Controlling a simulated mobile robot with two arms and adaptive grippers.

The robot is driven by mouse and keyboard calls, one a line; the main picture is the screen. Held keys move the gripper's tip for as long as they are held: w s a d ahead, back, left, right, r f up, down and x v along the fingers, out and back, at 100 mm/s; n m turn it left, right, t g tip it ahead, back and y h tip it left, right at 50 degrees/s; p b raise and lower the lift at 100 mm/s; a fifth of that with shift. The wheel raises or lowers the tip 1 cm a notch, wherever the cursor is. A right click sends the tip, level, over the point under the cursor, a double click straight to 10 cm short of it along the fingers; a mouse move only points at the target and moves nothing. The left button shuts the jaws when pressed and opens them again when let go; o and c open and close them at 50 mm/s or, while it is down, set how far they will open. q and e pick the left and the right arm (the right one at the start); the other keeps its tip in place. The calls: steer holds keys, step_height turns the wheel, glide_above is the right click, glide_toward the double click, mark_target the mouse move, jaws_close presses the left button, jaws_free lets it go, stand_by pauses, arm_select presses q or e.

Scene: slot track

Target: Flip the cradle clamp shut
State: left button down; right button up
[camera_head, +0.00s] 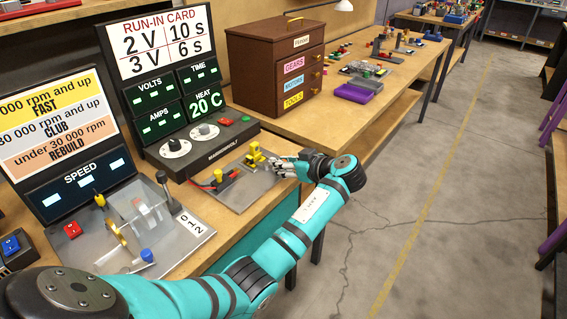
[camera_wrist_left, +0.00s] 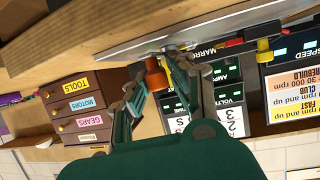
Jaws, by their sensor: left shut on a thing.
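The yellow cradle clamp (camera_head: 255,155) stands on a grey metal plate (camera_head: 236,197) on the bench, in the head view. My left gripper (camera_head: 279,165) is at the right side of the clamp, low over the plate, and partly hides what it grips. In the left wrist view my left gripper (camera_wrist_left: 157,68) has its fingers closed in around an orange piece (camera_wrist_left: 155,75), which looks like part of the clamp. Whether the clamp is fully open or partly turned is too small to tell. My right gripper is not in view.
A yellow post (camera_head: 218,176) with a red piece beside it stands left of the clamp. The black meter console (camera_head: 205,150) rises behind the plate. A brown drawer cabinet (camera_head: 275,70) stands at the back.

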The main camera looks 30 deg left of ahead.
arm_select(q)
steer(key=shift+s+r+m+t+p, duration=0.15)
steer(key=shift+s+m+t+p, duration=0.15)
steer(key=shift+m+t+p, duration=0.25)
steer(key=shift+s+m+t+h+p, duration=0.3)
steer(key=shift+m+t+p, duration=0.1)
steer(key=shift+m+t, duration=0.35)
steer(key=c, duration=1.2)
jaws_free()
steer(key=shift+w, duration=0.1)
steer(key=shift+d, duration=0.1)
steer(key=v, duration=1.1)
steer(key=shift+s+d+r, duration=0.15)
steer(key=shift+s+d, duration=0.1)
steer(key=shift+d, duration=0.05)
